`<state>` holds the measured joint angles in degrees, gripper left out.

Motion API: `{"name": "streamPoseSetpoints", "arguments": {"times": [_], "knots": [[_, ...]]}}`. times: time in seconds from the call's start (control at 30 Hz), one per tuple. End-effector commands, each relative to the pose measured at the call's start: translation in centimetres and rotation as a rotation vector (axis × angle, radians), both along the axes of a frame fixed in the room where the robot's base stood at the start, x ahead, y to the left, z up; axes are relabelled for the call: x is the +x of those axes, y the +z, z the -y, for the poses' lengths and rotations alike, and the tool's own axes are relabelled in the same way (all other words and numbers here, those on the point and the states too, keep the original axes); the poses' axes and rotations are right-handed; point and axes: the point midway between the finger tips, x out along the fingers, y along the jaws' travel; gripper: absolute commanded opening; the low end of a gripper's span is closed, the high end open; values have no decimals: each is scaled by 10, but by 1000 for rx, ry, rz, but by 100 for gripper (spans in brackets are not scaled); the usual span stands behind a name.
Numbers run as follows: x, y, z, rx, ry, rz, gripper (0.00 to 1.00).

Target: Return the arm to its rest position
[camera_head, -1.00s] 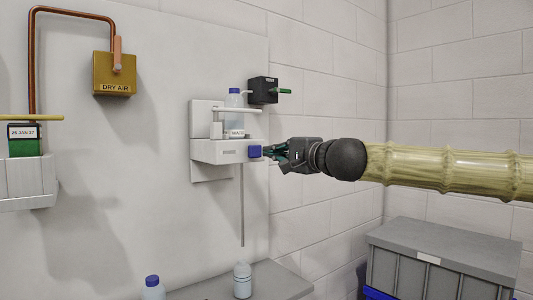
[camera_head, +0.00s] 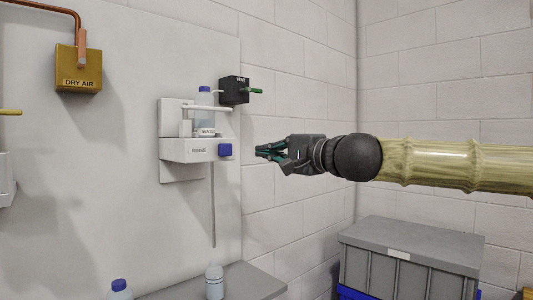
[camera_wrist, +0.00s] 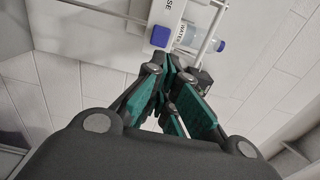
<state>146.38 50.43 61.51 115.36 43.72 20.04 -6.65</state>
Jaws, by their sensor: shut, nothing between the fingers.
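My gripper (camera_head: 262,153) is shut and empty in the head view, pointing left, with my arm stretched in from the right edge. It also shows in the wrist view (camera_wrist: 172,62), its teal-padded fingers close together. It hangs in the air to the right of the white wall fixture (camera_head: 176,150). A visible gap lies between the fingertips and the blue square block (camera_head: 225,150) on the fixture's right end. The blue block also shows in the wrist view (camera_wrist: 160,36), beyond the fingers.
A bottle with a blue cap (camera_head: 204,104) stands on the fixture, beside a black box (camera_head: 234,90) with a green stub. A thin rod hangs below. Bottles (camera_head: 214,282) stand at a low shelf (camera_head: 255,281). A grey lidded bin (camera_head: 412,240) sits below my arm. A brass DRY AIR box (camera_head: 78,70) is upper left.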

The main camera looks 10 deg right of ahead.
Motion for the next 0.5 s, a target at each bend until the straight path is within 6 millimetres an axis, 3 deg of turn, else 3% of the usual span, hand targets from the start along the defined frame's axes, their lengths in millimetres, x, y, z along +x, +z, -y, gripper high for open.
{"name": "streamPoseSetpoints", "arguments": {"times": [0.37,0.47,0.5], "knots": [[1,-5,-2,-6,0,-4,0],[7,-27,-8,-32,-1,-24,0],[11,-42,-12,-50,-1,-38,0]]}}
